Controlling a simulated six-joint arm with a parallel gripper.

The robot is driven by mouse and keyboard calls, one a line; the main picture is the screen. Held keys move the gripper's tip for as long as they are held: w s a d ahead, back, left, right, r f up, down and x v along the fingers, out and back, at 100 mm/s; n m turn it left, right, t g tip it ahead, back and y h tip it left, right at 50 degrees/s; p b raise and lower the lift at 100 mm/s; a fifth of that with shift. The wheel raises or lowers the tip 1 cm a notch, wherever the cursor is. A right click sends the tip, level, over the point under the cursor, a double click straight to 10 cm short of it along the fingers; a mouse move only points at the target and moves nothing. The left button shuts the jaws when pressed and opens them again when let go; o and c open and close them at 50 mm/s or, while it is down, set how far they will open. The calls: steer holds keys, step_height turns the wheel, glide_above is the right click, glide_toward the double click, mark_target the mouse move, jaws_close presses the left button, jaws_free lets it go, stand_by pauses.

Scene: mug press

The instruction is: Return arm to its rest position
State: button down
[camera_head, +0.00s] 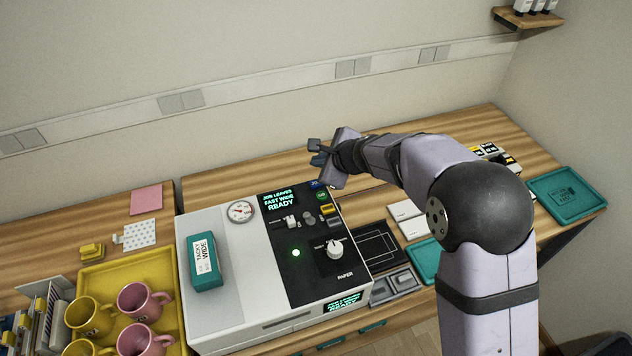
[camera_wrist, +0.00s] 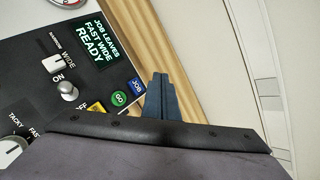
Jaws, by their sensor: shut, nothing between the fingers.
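My gripper (camera_head: 318,158) is above the back edge of the white press (camera_head: 210,285), in the head view, near the right end of its display. In the wrist view my gripper's fingers (camera_wrist: 160,95) are together with nothing between them, over the wood strip between the black panel and the wall. The black control panel (camera_head: 280,225) has a lit display (camera_head: 278,200) reading "JOB LEAVES FAST WIDE READY". A green GO button (camera_wrist: 119,98) and a blue JOB button (camera_wrist: 137,85) lie just left of the fingers. My arm reaches in from the right.
A yellow tray (camera_head: 125,262) with pink and yellow mugs (camera_head: 142,300) stands at left. A teal block (camera_head: 204,262) lies on the press. A teal tray (camera_head: 590,203) is at far right. The wall is close behind my gripper. Bare wood (camera_head: 225,178) lies behind the press.

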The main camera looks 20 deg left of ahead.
stand_by(0.3)
steer(key=s+d+n+g+h, duration=0.1)
steer(key=s+d+n, duration=0.25)
steer(key=d, duration=0.65)
steer(key=s+d+n+g+h, duration=0.15)
steer(key=d+n, duration=0.25)
steer(key=d, duration=0.5)
steer(key=s+d+f+n+g+h, duration=0.2)
steer(key=s+d+n+h, duration=0.3)
steer(key=s+d, duration=1.5)
steer(key=d+f+n, duration=0.1)
steer(key=d+n, duration=0.2)
steer(key=shift+g, duration=0.35)
steer(key=shift+w+a, duration=0.1)
